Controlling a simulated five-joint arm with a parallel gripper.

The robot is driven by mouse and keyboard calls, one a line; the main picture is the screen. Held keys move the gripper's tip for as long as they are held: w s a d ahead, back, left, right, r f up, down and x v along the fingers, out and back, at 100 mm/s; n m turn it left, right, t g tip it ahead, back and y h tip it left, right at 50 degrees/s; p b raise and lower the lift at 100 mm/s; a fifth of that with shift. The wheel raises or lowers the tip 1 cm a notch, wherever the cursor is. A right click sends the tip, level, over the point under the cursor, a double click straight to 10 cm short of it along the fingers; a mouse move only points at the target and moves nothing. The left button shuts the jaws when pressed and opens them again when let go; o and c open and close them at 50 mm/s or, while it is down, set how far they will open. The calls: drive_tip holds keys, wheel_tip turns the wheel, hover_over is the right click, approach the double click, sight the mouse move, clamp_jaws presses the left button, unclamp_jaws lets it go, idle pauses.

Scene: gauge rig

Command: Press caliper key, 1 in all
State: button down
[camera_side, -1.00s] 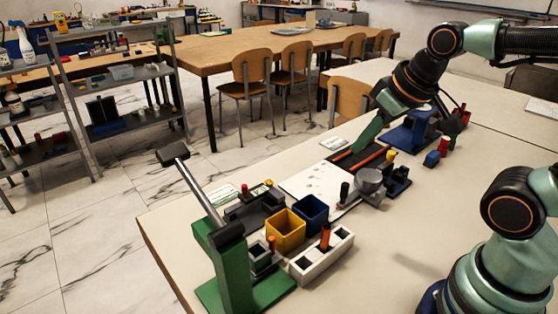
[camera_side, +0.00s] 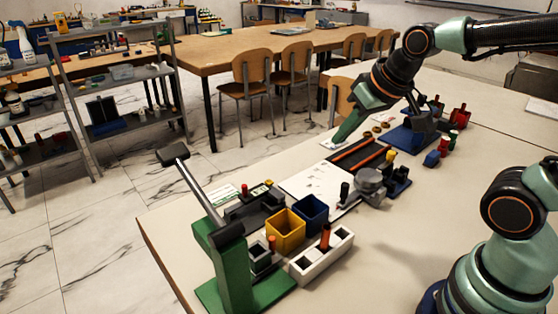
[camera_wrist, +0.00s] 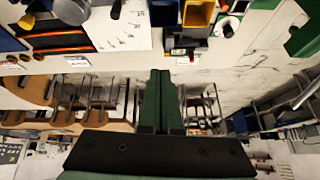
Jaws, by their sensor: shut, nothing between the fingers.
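A dark device (camera_side: 257,207) with a red stud (camera_side: 244,190) and a small yellow-green panel (camera_side: 262,189) lies left of the white sheet in the side view. It also shows at the top of the wrist view (camera_wrist: 187,42). It may carry the caliper key, but the key itself is too small to tell. My gripper (camera_side: 334,143) is shut and empty, its green fingers pointing down-left near a white label at the far table edge. It is well apart from the dark device. In the wrist view the closed fingers (camera_wrist: 160,74) point up the picture.
A dark tray with orange strips (camera_side: 350,157) lies just in front of my gripper. The white sheet (camera_side: 310,183), a grey round pot (camera_side: 369,180), yellow bin (camera_side: 286,232), blue bin (camera_side: 311,211), white block (camera_side: 307,268) and tall green lever stand (camera_side: 236,275) follow.

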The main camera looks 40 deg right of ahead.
drive_tip(key=w+a+f+m+t, duration=0.1)
drive_tip(key=w+f+m, duration=0.2)
drive_tip(key=w, duration=0.8)
drive_tip(key=m+t, duration=0.2)
drive_tip(key=m, duration=0.2)
hover_over(269, 182)
wheel_tip(269, 182, down, 6)
drive_tip(key=shift+s, duration=0.45)
drive_tip(key=shift+f, duration=0.1)
drive_tip(key=shift+f, duration=4.4)
drive_tip(key=shift+f, duration=0.15)
drive_tip(key=shift+f, duration=0.25)
